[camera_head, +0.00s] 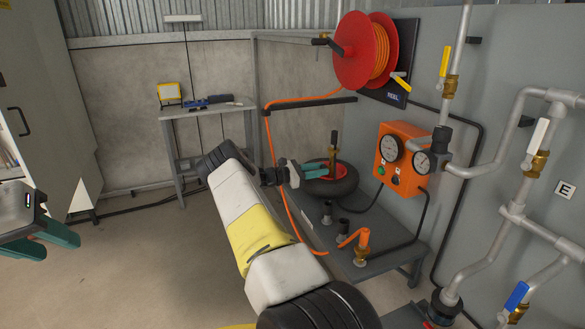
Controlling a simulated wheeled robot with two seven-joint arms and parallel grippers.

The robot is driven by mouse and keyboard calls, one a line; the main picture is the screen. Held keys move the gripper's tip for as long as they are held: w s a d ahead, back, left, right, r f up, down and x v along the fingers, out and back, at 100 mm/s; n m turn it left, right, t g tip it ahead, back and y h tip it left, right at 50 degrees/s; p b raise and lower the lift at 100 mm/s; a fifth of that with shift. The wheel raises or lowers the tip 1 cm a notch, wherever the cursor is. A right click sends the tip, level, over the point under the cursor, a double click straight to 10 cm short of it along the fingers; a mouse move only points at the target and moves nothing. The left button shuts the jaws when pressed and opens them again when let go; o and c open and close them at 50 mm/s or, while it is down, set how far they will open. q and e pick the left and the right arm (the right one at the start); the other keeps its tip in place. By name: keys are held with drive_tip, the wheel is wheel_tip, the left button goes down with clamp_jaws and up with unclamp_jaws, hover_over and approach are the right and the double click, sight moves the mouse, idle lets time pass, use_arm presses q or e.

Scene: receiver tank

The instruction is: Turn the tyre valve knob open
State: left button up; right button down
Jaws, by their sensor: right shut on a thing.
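The tyre (345,186) lies flat on the grey bench, with a red hub. The tyre valve (333,156) stands upright over it, a brass body with a dark top. My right gripper (316,170) reaches in from the left, with its teal fingers shut on the valve low on its brass part. The fingers hide part of the valve there, and I cannot make out the knob's turn angle. My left gripper (50,240) is open and empty at the far left, well away from the tyre.
An orange gauge box (401,160) hangs on the wall right of the tyre. A red hose reel (362,52) hangs above, its orange hose running down behind my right arm. Pipes with valves (538,140) fill the right. Several small fittings (344,227) stand on the bench front.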

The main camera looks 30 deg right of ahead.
drive_tip(key=c, duration=1.1)
unclamp_jaws()
drive_tip(key=shift+w+a, duration=0.2)
drive_tip(key=shift+a, duration=1.1)
drive_tip(key=shift+w+a, duration=0.25)
drive_tip(key=shift+a, duration=1)
drive_tip(key=shift+w+a, duration=0.2)
drive_tip(key=shift+a, duration=1.1)
